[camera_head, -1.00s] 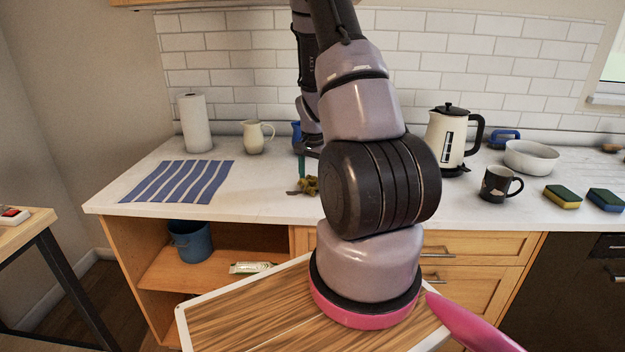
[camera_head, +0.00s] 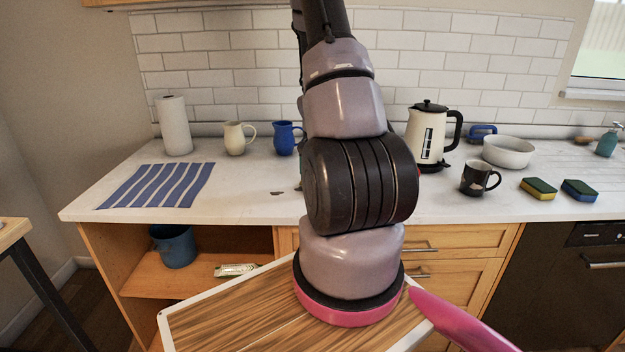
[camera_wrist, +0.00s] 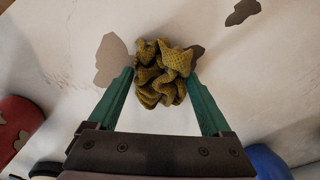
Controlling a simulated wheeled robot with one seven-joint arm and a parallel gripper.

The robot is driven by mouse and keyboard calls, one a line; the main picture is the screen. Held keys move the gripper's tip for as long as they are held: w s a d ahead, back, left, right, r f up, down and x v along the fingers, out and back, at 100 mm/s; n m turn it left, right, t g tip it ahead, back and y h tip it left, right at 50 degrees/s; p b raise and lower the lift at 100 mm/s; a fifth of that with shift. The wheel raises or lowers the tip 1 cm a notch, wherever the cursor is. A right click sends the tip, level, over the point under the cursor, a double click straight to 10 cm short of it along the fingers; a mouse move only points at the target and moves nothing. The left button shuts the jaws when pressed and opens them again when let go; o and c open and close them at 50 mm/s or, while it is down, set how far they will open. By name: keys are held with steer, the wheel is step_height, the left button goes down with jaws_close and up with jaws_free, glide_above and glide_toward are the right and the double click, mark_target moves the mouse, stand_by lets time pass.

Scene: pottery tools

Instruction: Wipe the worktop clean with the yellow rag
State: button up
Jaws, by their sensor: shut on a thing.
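The crumpled yellow rag (camera_wrist: 164,72) is pinched between the green fingers of my gripper (camera_wrist: 161,80) in the wrist view. It is low at the white worktop (camera_head: 240,190); I cannot tell how firmly it touches. A grey-brown stain (camera_wrist: 110,60) lies left of the rag, another (camera_wrist: 197,54) shows at its right edge, and a darker one (camera_wrist: 243,12) lies at the upper right. Fainter specks show at the left. In the head view my arm hides the gripper and rag; one small stain (camera_head: 277,193) shows beside the arm.
A blue-striped cloth (camera_head: 158,186), paper towel roll (camera_head: 174,126), cream jug (camera_head: 237,139) and blue jug (camera_head: 287,138) stand left. A kettle (camera_head: 427,135), dark mug (camera_head: 476,179), white bowl (camera_head: 508,152) and two sponges (camera_head: 538,188) are right. The front left-middle worktop is clear.

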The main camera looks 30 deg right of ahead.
steer(key=shift+w+a, duration=0.1)
steer(key=shift+a, duration=0.05)
steer(key=shift+w+a, duration=0.8)
steer(key=shift+a, duration=0.35)
steer(key=shift+s, duration=0.1)
steer(key=shift+s+d, duration=0.45)
steer(key=shift+s, duration=0.55)
steer(key=shift+s+d, duration=0.45)
steer(key=shift+s, duration=0.5)
steer(key=shift+s+d, duration=0.45)
steer(key=shift+s, duration=0.55)
steer(key=shift+f, duration=0.1)
steer(key=shift+s+d, duration=0.55)
steer(key=shift+d, duration=0.25)
steer(key=shift+s+d, duration=0.55)
steer(key=shift+d, duration=0.3)
steer(key=shift+s+d, duration=0.55)
steer(key=shift+d, duration=0.25)
